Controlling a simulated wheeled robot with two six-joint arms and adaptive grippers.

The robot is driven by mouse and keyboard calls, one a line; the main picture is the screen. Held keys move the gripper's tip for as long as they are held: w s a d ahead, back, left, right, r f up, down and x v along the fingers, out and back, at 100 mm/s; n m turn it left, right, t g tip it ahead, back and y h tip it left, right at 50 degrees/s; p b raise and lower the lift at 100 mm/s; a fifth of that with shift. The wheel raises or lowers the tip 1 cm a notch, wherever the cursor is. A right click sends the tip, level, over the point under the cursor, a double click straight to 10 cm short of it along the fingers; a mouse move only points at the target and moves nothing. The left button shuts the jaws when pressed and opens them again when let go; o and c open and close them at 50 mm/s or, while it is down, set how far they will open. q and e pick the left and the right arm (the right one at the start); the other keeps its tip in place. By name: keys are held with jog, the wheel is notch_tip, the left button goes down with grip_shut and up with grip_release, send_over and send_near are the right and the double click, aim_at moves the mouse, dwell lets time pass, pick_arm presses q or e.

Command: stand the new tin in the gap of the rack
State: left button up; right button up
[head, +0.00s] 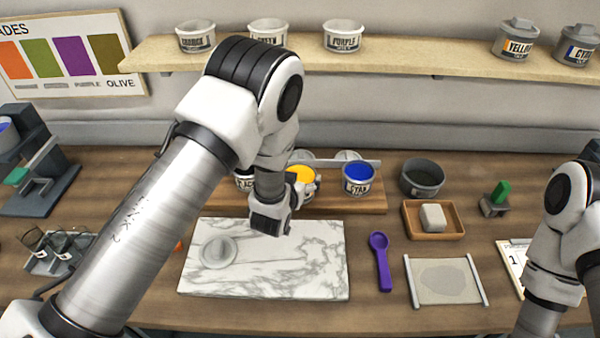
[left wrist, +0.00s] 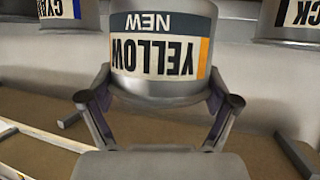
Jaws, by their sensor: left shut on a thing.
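The new tin (head: 302,181) is open, with yellow ink inside. Its "NEW YELLOW" label shows upside down in the left wrist view (left wrist: 160,45). My left gripper (head: 285,208) is shut on it from the front, one finger on each side. The tin is at the gap of the wooden rack (head: 345,203), between the black tin (head: 244,182) and the cyan tin (head: 358,178). It looks upright. I cannot tell whether its base touches the rack. My left arm partly hides the black tin and the rack's left part. My right gripper is out of view.
A marble slab (head: 320,270) with a grey round piece lies in front of the rack. A purple scoop (head: 380,260), a dark pot (head: 422,178) and a wooden tray (head: 453,222) are to the right. Lidded tins stand on the shelf (head: 430,65) above.

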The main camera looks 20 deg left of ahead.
pick_arm(q)
jog(key=w, duration=0.2)
jog(key=w+a+f, duration=0.1)
jog(key=w, duration=0.2)
jog(key=w+b, duration=0.1)
jog(key=w, duration=0.1)
jog(key=shift+w+a+f, duration=0.15)
jog(key=shift+a+f, duration=0.05)
jog(key=shift+a, duration=0.15)
jog(key=shift+w+r, duration=0.1)
jog(key=shift+w, duration=0.15)
jog(key=shift+w+f+b, duration=0.1)
jog(key=shift+f+b, duration=0.15)
jog(key=shift+b, duration=0.25)
notch_tip(320, 180, down, 3)
jog(key=shift+r+b, duration=0.1)
jog(key=shift+b, duration=0.65)
jog(key=shift+w+a, duration=0.1)
jog(key=shift+w, duration=0.05)
jog(key=o, duration=1.4)
jog(key=shift+c, duration=0.2)
jog(key=shift+s, duration=0.25)
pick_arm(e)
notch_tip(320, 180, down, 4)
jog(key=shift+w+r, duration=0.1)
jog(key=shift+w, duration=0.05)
